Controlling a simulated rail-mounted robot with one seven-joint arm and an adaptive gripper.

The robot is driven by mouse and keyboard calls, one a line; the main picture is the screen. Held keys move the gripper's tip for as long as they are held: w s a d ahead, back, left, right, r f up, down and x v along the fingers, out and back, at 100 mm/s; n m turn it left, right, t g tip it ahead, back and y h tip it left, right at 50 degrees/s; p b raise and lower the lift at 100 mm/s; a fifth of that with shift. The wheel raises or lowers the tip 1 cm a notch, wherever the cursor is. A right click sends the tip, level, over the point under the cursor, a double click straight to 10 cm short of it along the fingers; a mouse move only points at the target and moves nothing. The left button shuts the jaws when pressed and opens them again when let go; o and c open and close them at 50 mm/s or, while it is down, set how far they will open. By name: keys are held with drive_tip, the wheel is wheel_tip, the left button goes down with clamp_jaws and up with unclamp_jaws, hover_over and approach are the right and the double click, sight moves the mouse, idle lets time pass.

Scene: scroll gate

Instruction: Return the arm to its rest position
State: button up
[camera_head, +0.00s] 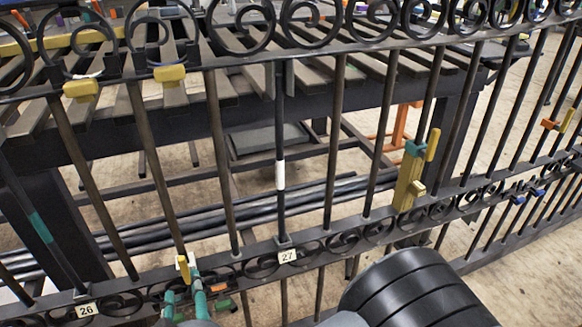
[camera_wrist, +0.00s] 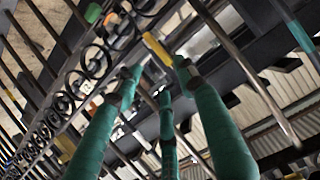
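My gripper (camera_head: 186,288) has green fingers and is low in the head view, left of centre, in front of the gate's lower scroll band. In the wrist view my gripper (camera_wrist: 158,70) shows its fingertips apart. A small yellow piece (camera_head: 184,268) is at the fingertips in the head view. A yellow piece (camera_wrist: 156,47) also shows just beyond the tips in the wrist view, and I see no clear grip on it. My dark arm link fills the bottom centre of the head view.
The black scroll gate (camera_head: 334,140) spans the head view, close to my gripper. A yellow clamp (camera_head: 409,182) is on the gate at the right. Label 27 (camera_head: 287,256) and label 26 (camera_head: 85,310) mark the lower rail. A slatted bench (camera_head: 225,95) stands behind.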

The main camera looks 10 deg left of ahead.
sight(187, 267)
drive_tip(key=x, duration=0.9)
drive_tip(key=shift+w+f, duration=0.1)
drive_tip(key=shift+w, duration=0.05)
drive_tip(key=shift+w+a+p, duration=0.1)
drive_tip(key=shift+w+p, duration=0.05)
drive_tip(key=shift+p, duration=0.15)
